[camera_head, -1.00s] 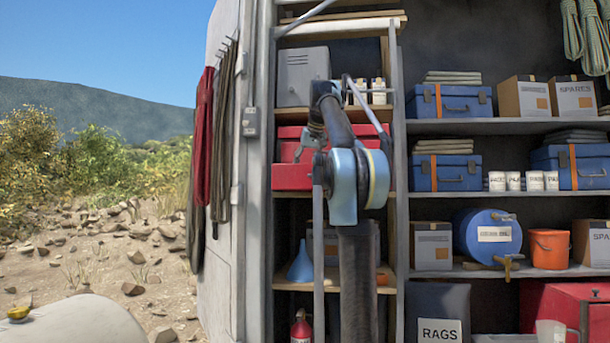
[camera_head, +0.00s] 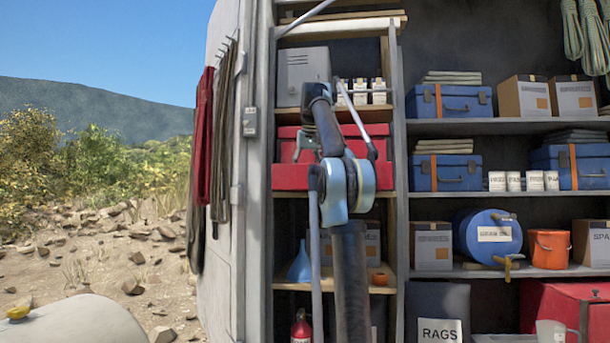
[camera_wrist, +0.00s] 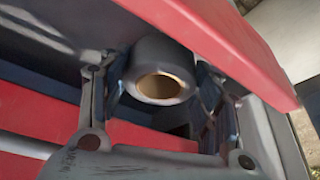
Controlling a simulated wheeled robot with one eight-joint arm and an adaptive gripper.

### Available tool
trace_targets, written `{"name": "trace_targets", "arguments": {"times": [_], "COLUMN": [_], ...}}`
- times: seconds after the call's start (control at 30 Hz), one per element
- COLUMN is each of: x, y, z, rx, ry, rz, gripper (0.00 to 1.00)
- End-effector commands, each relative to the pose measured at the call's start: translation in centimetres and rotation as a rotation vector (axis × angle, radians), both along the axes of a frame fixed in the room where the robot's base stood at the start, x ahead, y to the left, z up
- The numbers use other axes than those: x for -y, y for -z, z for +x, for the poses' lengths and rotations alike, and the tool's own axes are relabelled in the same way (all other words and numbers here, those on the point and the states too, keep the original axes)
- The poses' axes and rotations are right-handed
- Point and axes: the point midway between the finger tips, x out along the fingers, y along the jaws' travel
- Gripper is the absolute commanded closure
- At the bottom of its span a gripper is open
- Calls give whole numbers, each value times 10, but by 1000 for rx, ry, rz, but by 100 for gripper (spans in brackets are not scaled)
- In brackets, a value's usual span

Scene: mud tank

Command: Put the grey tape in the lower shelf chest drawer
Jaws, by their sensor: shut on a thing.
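The grey tape (camera_wrist: 163,67) is a thick roll with a tan cardboard core, seen in the wrist view. My gripper (camera_wrist: 160,85) is shut on it, one finger on each side. The red chest (camera_head: 288,132) stands on a middle shelf of the left rack. Its lower red front (camera_head: 290,177) stands out from the body like a pulled-out drawer. In the head view my gripper (camera_head: 306,143) points down at the chest, and the tape cannot be made out. In the wrist view red edges and a dark space lie around the tape; whether it touches them I cannot tell.
A grey metal box (camera_head: 300,75) and white cans stand on the shelf above. A blue funnel (camera_head: 301,262) and an orange roll (camera_head: 380,279) are on the shelf below. A grey upright (camera_head: 400,180) stands close right of my arm.

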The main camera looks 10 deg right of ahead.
Motion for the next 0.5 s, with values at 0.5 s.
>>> {"name": "trace_targets", "arguments": {"times": [0.5], "x": [0], "y": [5], "z": [0], "rx": [1], "ry": [0], "rz": [0], "gripper": [71]}}
